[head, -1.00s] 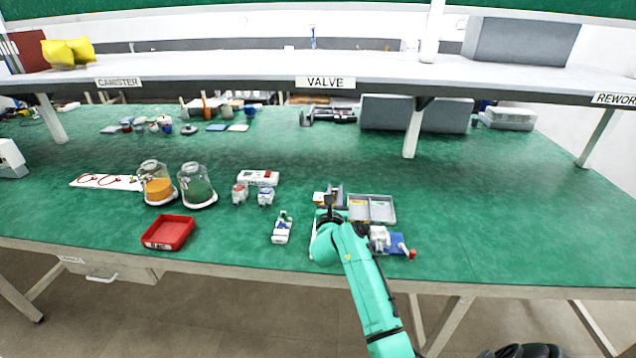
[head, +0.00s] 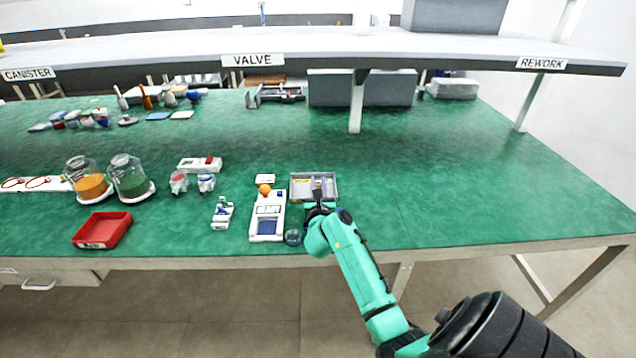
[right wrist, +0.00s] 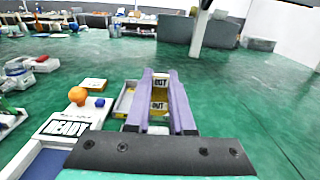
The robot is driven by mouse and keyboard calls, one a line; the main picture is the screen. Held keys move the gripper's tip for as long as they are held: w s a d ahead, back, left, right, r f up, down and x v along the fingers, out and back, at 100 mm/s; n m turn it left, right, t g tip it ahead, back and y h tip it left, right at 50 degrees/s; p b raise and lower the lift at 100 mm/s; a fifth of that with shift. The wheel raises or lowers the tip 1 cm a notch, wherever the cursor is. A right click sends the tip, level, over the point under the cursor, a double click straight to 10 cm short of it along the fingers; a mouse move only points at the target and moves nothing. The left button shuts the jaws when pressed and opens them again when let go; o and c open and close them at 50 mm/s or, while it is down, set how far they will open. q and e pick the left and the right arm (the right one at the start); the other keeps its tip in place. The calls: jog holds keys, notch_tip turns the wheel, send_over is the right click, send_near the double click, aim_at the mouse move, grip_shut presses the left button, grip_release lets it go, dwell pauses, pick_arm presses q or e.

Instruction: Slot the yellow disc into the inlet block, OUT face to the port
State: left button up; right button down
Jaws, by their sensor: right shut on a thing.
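My right gripper (head: 318,194) is over the front of a grey divided tray (head: 331,184). The right wrist view shows its two purple fingers (right wrist: 160,78) close together on a small piece with a white OUT label (right wrist: 160,83). Yellow with a second OUT label (right wrist: 158,106) shows just below, between the fingers; I take it for the yellow disc, but cannot tell whether it is one piece with the upper label. I cannot pick out the inlet block for sure; a small white-and-grey fixture (head: 222,213) stands left of the READY board. My left gripper is not in view.
A white READY board (head: 268,228) with an orange ball (head: 264,190) stands left of the tray. A red tray (head: 102,230) and two glass canisters (head: 130,178) are further left. A shelf (head: 420,56) runs behind. The green bench at right is clear.

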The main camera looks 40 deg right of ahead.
notch_tip(320, 180, down, 4)
jog(key=b, duration=0.2)
jog(key=shift+w+f+b, duration=0.1)
jog(key=shift+f+b, duration=0.1)
jog(key=shift+b, duration=0.2)
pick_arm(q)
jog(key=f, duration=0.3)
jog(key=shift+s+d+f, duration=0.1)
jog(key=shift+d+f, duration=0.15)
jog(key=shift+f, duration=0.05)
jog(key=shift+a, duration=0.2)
pick_arm(e)
jog(key=shift+r, duration=0.1)
pick_arm(q)
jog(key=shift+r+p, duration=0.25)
jog(key=shift+p, duration=0.05)
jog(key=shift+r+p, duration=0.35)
pick_arm(e)
jog(key=shift+a, duration=0.1)
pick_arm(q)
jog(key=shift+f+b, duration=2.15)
pick_arm(e)
jog(key=shift+f, duration=2.5)
jog(key=c, duration=0.7)
grip_release()
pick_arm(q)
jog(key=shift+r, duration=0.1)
pick_arm(e)
jog(key=shift+s+a, duration=0.1)
jog(key=shift+s, duration=0.1)
